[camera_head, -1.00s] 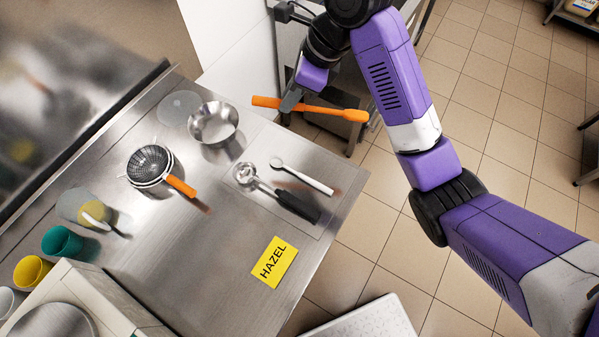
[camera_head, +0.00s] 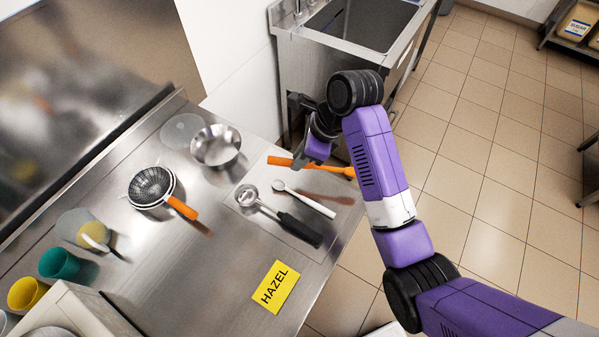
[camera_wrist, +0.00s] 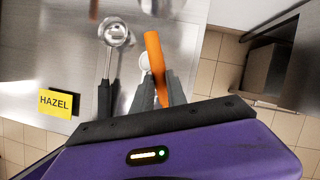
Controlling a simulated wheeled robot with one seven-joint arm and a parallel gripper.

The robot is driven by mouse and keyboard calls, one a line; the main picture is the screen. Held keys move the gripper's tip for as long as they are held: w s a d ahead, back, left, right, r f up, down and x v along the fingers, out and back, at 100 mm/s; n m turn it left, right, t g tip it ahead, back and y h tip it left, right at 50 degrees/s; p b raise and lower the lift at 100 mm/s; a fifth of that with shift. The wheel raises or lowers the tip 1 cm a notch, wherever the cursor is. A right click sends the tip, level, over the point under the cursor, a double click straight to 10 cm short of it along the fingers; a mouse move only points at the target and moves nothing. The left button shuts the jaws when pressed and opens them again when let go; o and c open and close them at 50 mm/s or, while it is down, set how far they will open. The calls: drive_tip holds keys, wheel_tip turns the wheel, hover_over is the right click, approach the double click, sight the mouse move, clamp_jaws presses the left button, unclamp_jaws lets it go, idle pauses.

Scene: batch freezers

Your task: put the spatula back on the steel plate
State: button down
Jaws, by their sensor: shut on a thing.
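My gripper (camera_head: 302,161) is shut on the orange spatula (camera_head: 281,161), over the right side of the steel counter. The spatula also shows in the wrist view (camera_wrist: 155,58), running up between my fingers (camera_wrist: 160,92). The steel plate (camera_head: 256,224) is a thin rectangle lying flat on the counter, and a dark-handled scoop (camera_head: 292,229) and a white-handled spoon (camera_head: 309,200) lie on it. The spatula is above the plate's far edge, beyond the white-handled spoon. I cannot tell whether it touches the plate. Part of the spatula is hidden behind my gripper.
A steel bowl (camera_head: 217,158) and a strainer with an orange handle (camera_head: 152,187) stand left of the plate. A yellow HAZEL card (camera_head: 275,287) lies in front. Cups (camera_head: 58,264) stand at the left. A sink (camera_head: 362,24) is behind my arm.

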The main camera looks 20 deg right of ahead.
drive_tip(key=shift+f+p, duration=0.3)
drive_tip(key=shift+f, duration=3.25)
drive_tip(key=c, duration=1.3)
unclamp_jaws()
drive_tip(key=v, duration=1.2)
drive_tip(key=shift+w, duration=0.1)
